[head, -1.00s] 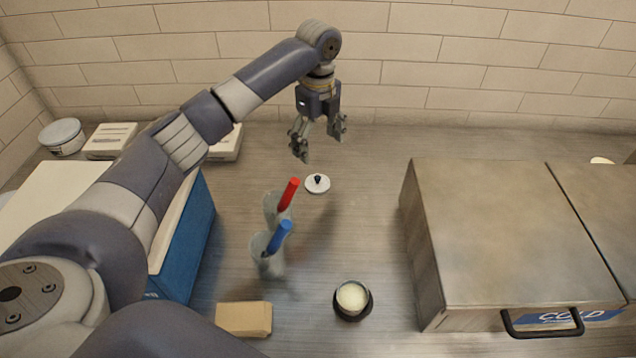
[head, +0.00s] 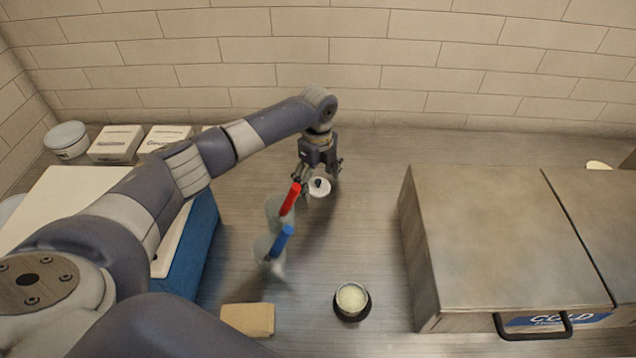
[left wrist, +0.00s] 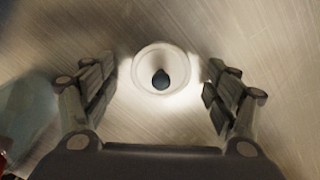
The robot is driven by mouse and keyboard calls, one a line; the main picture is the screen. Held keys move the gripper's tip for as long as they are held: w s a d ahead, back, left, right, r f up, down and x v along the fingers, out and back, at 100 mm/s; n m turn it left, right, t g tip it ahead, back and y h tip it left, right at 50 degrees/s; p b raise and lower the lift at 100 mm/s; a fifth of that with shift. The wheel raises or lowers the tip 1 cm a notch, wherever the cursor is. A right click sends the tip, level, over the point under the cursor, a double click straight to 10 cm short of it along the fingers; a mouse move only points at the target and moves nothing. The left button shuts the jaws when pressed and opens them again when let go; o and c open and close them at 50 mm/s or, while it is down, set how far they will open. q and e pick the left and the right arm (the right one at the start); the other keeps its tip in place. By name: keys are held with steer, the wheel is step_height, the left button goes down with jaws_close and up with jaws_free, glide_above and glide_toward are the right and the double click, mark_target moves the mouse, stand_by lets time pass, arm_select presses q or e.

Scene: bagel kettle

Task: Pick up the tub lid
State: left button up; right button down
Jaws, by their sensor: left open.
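The tub lid (head: 319,187) is a small white disc with a black knob, lying flat on the metal counter behind the red-handled tool. In the left wrist view the lid (left wrist: 150,64) sits between and a little beyond the two spread fingers, with its dark knob near the middle. My left gripper (head: 320,180) points down just over the lid and is open and empty; its fingers (left wrist: 155,85) stand on either side of the lid. An open dark tub with pale contents (head: 351,300) stands at the front middle. My right gripper is not in view.
A tan block (head: 247,319) lies at front left. A blue-sided box (head: 196,250) is left; a metal cold unit (head: 500,240) is right.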

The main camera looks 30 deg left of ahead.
arm_select(q)
steer(key=c, duration=0.8)
